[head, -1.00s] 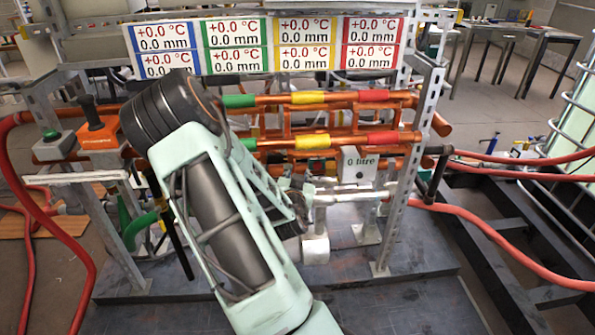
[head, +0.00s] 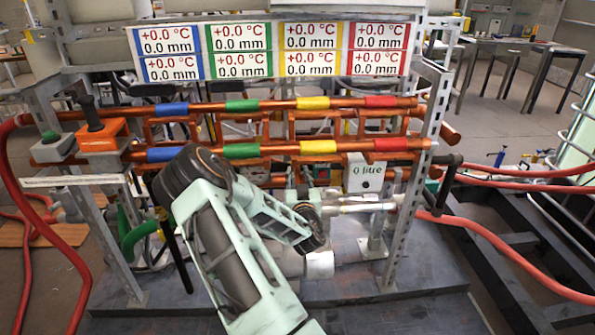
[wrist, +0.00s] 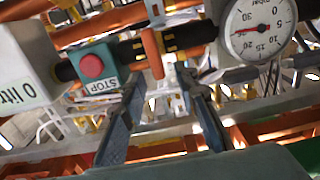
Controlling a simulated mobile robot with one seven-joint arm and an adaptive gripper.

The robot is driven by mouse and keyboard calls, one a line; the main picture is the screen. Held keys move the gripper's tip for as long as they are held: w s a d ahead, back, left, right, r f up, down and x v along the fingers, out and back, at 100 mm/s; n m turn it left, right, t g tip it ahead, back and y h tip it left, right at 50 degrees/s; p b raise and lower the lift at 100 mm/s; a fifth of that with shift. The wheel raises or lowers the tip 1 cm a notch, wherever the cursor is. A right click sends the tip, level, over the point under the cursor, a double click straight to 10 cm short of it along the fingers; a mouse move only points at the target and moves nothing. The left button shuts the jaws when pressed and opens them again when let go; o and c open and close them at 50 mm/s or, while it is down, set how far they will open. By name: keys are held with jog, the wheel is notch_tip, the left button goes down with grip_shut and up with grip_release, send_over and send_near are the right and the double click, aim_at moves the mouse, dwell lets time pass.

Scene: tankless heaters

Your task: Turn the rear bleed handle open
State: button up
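In the wrist view a small orange handle (wrist: 152,53) stands across a dark pipe with yellow marks (wrist: 185,38). It looks like a bleed handle, but I cannot tell whether it is the rear one. My gripper (wrist: 160,78) is open, its two dark fingers apart with the handle just beyond and between their tips. Nothing is held, and I see no clear contact. In the head view my arm's end reaches in front of the lower pipes, and the fingers cannot be made out there.
A round pressure gauge (wrist: 257,29) is close at right in the wrist view. A red STOP button (wrist: 92,66) and a "0 litre" box (wrist: 22,75) are at left; the box also shows in the head view (head: 364,172). Copper pipes (head: 340,103) and a metal post (head: 410,170) surround the arm.

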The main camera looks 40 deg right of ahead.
jog(key=shift+x, duration=1.35)
grip_shut()
